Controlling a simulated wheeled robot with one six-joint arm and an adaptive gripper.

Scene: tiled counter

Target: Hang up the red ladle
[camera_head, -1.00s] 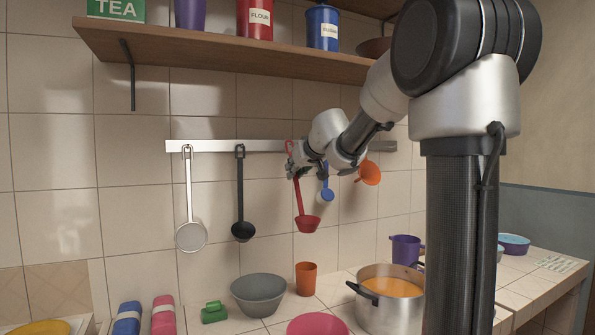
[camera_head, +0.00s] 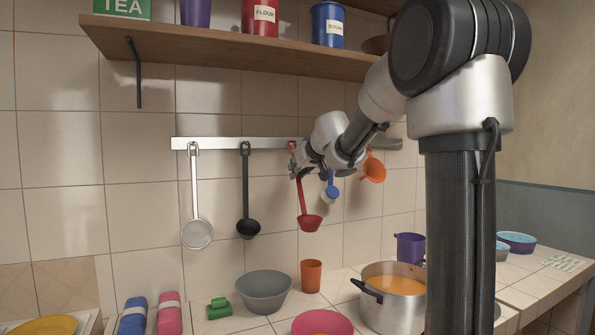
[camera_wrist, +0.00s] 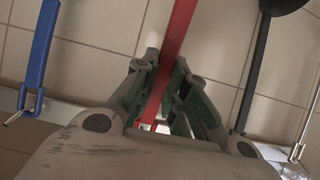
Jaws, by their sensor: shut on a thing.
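The red ladle (camera_head: 309,221) hangs bowl-down in front of the tiled wall, at the metal rail (camera_head: 222,143). My gripper (camera_head: 297,172) is shut on its handle, below the handle's top end. In the wrist view the red handle (camera_wrist: 176,35) runs between the two fingers of my gripper (camera_wrist: 160,95). The ladle's top end lies against or just in front of the rail. Whether it sits on a hook cannot be told, as my gripper hides that part in the wrist view.
On the rail hang a skimmer (camera_head: 196,232), a black ladle (camera_head: 247,227), a blue scoop (camera_head: 332,190) and an orange funnel (camera_head: 374,169). A wooden shelf (camera_head: 230,52) is above. Below stand a grey bowl (camera_head: 264,290), an orange cup (camera_head: 311,275) and a pot (camera_head: 392,308).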

